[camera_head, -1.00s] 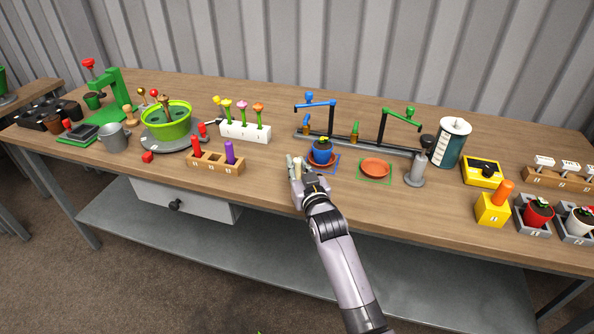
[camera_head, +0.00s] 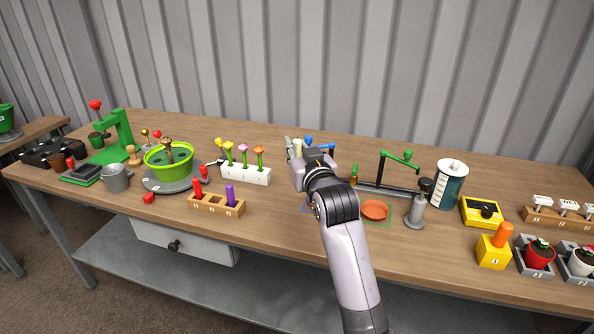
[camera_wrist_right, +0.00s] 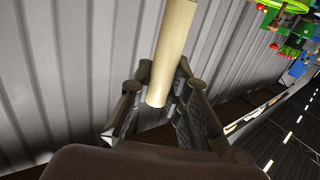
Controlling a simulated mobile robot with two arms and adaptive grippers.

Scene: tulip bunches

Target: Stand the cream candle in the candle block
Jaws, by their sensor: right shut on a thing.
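The cream candle (camera_wrist_right: 171,50) is between the fingers of my right gripper (camera_wrist_right: 158,95) in the right wrist view, its lower end showing between them. In the head view my right gripper (camera_head: 296,158) is raised above the table, and a small part of the candle (camera_head: 298,147) shows at the fingers. The wooden candle block (camera_head: 205,207) stands near the table's front edge, left of the gripper. A red candle (camera_head: 197,189) stands in its left hole and a purple candle (camera_head: 230,194) in its right hole. The middle hole is empty. My left gripper is out of view.
A white block (camera_head: 246,175) with several tulips stands behind the candle block. A green bowl (camera_head: 168,162) and a grey cup (camera_head: 116,179) are to its left. An orange saucer (camera_head: 375,210) lies right of my arm, which hides the blue pot's place.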

